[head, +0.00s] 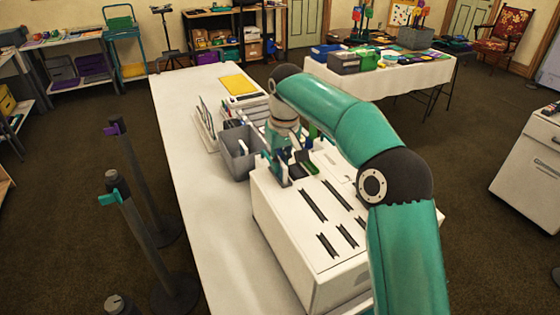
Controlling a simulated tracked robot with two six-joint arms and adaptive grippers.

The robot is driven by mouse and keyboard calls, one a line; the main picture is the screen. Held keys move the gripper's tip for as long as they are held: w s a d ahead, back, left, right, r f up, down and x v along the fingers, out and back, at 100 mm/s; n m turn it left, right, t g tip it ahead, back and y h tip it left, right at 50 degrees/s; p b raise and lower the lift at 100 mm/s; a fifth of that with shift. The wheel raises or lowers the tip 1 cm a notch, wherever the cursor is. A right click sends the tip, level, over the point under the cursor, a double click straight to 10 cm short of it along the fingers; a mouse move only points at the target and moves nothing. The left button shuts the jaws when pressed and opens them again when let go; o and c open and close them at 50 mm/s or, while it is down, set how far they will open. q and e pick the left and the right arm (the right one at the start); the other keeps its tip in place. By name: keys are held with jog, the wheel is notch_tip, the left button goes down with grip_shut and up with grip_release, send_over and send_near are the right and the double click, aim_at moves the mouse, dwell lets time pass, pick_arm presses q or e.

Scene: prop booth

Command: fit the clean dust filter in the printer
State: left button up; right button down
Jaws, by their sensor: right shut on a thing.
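The printer (300,245) is a large white box on the long white table, with several dark slots in its top. My right gripper (280,168) points down at the printer's far left corner. It is shut on a small dark piece, mostly hidden by the fingers; I cannot tell whether this is the clean dust filter or whether it touches the printer. A dark green-and-black part (305,164) shows at the printer top just right of the fingers. My left gripper is not in view.
A grey bin (238,160) with blue and white things stands just left of the gripper. Behind it are upright panels (206,122) and a yellow pad (238,84). The table's (205,235) near left part is clear. Barrier posts (140,225) stand on the floor at left.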

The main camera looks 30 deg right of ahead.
jog(key=shift+f, duration=0.45)
jog(key=c, duration=1.1)
grip_release()
jog(key=shift+c, duration=0.2)
jog(key=shift+s+r, duration=0.15)
jog(key=shift+r, duration=1.05)
jog(key=shift+s+r, duration=0.2)
jog(key=shift+r, duration=1.05)
jog(key=shift+s+r, duration=0.15)
jog(key=shift+r, duration=1.05)
